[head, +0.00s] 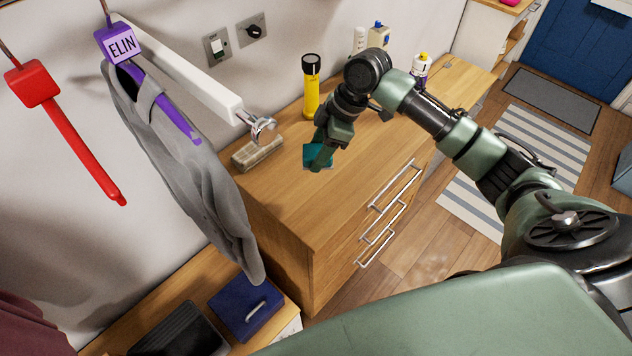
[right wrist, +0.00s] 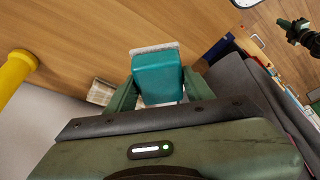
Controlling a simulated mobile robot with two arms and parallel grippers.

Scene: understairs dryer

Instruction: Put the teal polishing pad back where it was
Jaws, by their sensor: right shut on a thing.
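The teal polishing pad (head: 311,160) is at the top of the wooden drawer unit (head: 345,195), near its left end. My right gripper (head: 320,155) is shut on it. In the right wrist view the teal pad (right wrist: 158,77) sits between the two green fingers, with its pale grey face outward, towards the wood. I cannot tell if that face touches the top. What looks like my left gripper (right wrist: 294,27) shows small at the right wrist view's upper right, away from the pad. Whether it is open or shut is unclear.
A beige block-like brush (head: 258,152) lies left of the pad. A yellow torch (head: 311,90) stands behind it. A grey garment (head: 185,165) hangs at the left front. The top's front part is clear.

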